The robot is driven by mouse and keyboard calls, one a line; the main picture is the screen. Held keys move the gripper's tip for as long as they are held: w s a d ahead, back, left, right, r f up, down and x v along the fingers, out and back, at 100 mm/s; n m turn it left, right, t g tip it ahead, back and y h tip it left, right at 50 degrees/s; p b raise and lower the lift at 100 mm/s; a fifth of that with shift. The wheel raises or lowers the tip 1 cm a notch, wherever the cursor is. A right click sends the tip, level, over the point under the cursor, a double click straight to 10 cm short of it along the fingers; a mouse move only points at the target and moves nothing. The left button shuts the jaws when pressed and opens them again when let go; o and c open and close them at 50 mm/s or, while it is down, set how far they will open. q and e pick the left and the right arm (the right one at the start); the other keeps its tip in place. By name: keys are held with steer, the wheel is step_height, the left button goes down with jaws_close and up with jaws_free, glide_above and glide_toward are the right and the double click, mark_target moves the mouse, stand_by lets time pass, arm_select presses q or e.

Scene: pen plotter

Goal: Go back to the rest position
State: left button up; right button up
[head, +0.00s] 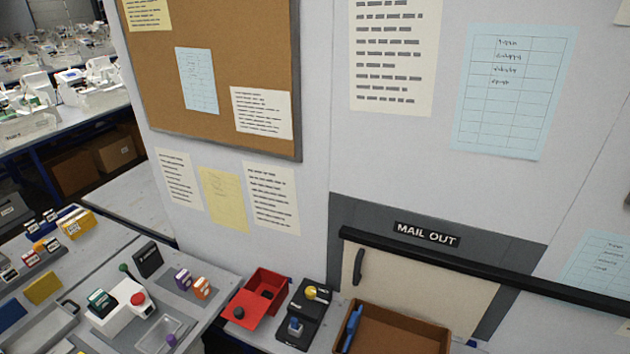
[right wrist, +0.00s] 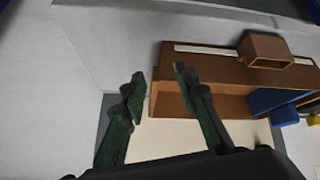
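My right gripper (right wrist: 160,82) shows in the right wrist view, its two dark fingers with green pads spread apart and nothing between them. Its fingertips appear near a brown tray (right wrist: 225,75); I cannot tell how far from it they are. The tray-like brown box (head: 400,332) also shows at the bottom of the head view, with a blue item (head: 352,327) at its left side. Neither gripper shows in the head view, and my left gripper is in no view.
A mail-out hatch (head: 415,285) with a dark bar (head: 480,272) across it is in the wall. A black unit (head: 303,318) with a yellow knob and a red open box (head: 262,295) stand left of the brown tray. Workbenches with small devices (head: 125,305) lie at lower left.

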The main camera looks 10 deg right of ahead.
steer(key=s+a+f+n+g+y, duration=0.25)
steer(key=s+a+f, duration=0.25)
steer(key=s, duration=0.3)
steer(key=s+f+g+b, duration=0.25)
steer(key=f+b, duration=0.35)
steer(key=f, duration=3.3)
arm_select(q)
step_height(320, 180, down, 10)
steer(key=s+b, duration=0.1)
steer(key=b, duration=0.3)
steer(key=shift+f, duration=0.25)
arm_select(e)
steer(key=s+f, duration=1.8)
steer(key=shift+s+a+f+n+g, duration=0.15)
steer(key=shift+s+a+n+g, duration=0.15)
steer(key=shift+a+n+g, duration=0.1)
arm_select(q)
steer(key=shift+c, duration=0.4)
